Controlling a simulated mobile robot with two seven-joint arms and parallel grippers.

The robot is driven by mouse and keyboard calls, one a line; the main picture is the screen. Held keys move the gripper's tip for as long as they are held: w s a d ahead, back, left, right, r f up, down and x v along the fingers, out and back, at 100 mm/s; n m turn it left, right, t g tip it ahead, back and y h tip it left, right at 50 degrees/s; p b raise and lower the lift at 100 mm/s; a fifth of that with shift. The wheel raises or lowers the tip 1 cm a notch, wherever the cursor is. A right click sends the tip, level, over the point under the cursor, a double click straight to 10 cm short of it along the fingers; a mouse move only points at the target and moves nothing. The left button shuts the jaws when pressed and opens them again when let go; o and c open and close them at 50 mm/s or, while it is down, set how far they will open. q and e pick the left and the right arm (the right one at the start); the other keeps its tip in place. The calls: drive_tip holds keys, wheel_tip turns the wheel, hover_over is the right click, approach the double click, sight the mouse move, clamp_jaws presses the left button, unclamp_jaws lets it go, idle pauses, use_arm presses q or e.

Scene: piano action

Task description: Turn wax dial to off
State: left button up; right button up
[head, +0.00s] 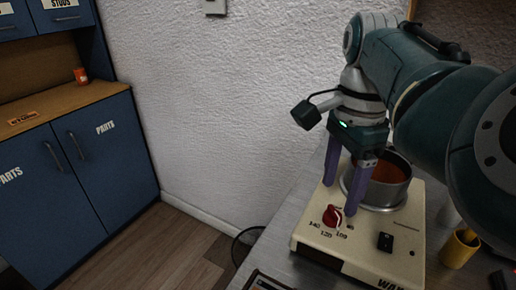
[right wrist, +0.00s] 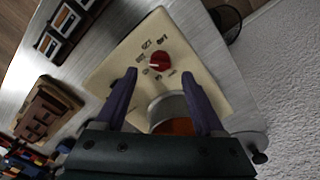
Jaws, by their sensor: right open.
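The wax dial is a red knob (head: 333,216) on the cream top of the wax heater (head: 310,240), with numbers such as 140, 120 and 100 printed around it. Its exact setting is too small to read. My right gripper (head: 339,197) points down over the heater with its purple fingers open. In the head view the fingertips are just behind and above the dial. In the right wrist view the red dial (right wrist: 159,61) lies just beyond the gap between the open fingertips (right wrist: 160,75), with nothing between them. My left gripper is out of view.
A metal pot (head: 385,190) of orange wax sits on the heater close behind the fingers. A black switch (head: 385,242) is right of the dial. A yellow cup (head: 459,249) stands right of the heater. Wooden part trays (right wrist: 48,110) lie on the bench in the right wrist view.

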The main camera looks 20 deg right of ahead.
sight(334, 211)
wheel_tip(334, 211, down, 5)
drive_tip(key=shift+r+b, duration=0.2)
drive_tip(key=shift+b, duration=0.25)
clamp_jaws()
idle(0.3)
